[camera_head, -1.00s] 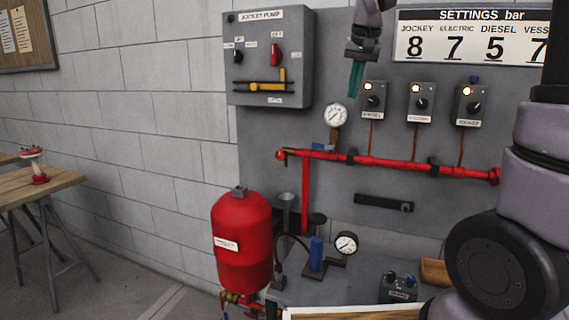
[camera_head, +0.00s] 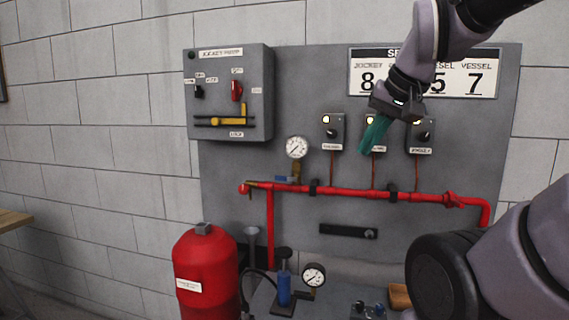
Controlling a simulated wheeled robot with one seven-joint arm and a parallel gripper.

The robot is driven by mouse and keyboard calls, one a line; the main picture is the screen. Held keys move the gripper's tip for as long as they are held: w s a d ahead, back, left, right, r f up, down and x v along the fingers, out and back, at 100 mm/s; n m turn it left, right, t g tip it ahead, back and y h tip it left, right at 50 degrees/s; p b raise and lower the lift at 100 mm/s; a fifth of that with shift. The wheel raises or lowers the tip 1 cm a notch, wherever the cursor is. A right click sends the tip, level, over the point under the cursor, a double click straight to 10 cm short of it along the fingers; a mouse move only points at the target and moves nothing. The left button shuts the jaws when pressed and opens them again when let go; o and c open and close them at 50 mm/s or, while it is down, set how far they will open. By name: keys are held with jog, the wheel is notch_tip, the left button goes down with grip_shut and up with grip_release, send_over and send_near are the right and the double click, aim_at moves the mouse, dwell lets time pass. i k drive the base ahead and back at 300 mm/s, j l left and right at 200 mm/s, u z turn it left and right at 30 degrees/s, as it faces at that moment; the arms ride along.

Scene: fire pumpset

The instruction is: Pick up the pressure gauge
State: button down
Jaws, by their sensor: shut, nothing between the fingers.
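Two round white-faced gauges are in view, and I cannot tell which one the task means. One pressure gauge (camera_head: 296,147) stands upright on a brass fitting above the red pipe on the grey panel. The other gauge (camera_head: 313,275) is lower, beside the blue hand pump (camera_head: 284,287). My gripper (camera_head: 364,150) has teal fingers that are shut and empty. It points down and left in front of the middle switch box, to the right of the upper gauge and apart from it in the picture. The gripper partly hides the middle switch box and the settings sign.
The red pipe (camera_head: 350,192) runs across the panel. Switch boxes (camera_head: 332,132) sit right of the upper gauge, and the jockey pump box (camera_head: 229,92) is upper left. A red vessel (camera_head: 206,275) stands lower left. A black bar (camera_head: 345,231) is mounted below the pipe.

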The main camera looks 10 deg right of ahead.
aim_at(296, 147)
jog(key=z, duration=1.45)
jog(key=u, duration=1.45)
jog(key=i+j+z, duration=0.2)
jog(key=j, duration=0.2)
jog(key=j+z, duration=0.15)
jog(key=j, duration=0.3)
